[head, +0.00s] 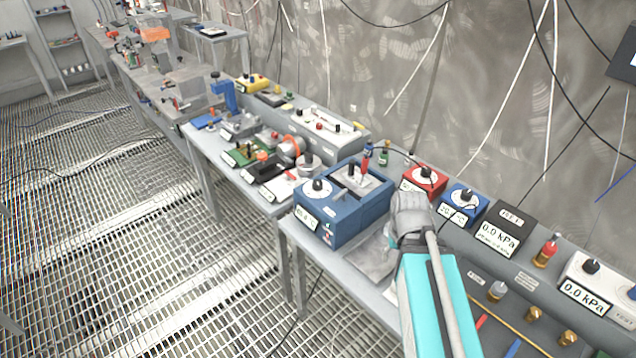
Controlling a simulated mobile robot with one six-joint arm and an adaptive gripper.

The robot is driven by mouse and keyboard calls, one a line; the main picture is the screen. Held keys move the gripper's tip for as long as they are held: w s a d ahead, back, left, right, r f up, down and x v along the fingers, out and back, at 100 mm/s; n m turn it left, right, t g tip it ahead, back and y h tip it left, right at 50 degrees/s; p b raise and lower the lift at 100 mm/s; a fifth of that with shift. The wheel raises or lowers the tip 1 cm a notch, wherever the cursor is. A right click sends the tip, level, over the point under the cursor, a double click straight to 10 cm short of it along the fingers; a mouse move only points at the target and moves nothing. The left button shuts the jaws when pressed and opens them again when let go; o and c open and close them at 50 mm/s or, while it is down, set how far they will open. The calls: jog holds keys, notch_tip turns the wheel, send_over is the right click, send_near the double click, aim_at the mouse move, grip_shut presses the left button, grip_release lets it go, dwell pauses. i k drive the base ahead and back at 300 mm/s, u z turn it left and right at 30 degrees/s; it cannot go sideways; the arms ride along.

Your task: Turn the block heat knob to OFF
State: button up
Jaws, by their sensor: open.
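A blue block heater (349,214) stands on the grey bench in the middle of the head view. A black knob (318,185) sits on a round white dial on its sloping front, above a small display that seems to read in °C. The knob's pointer direction is too small to read. My gripper (408,212) is at the end of my turquoise arm, to the right of the heater and apart from the knob. It is open. Its fingertips cannot be made out clearly.
A red box (424,181) and a smaller blue box (463,201), each with a black knob, stand behind and right of my gripper. A black kPa gauge box (507,230) is further right. Tools and boxes crowd the bench to the left. The grating floor is clear.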

aim_at(317, 184)
jog(key=z, duration=0.4)
jog(key=k, duration=0.9)
jog(key=u, duration=0.65)
jog(key=i, duration=1)
jog(key=u, duration=0.05)
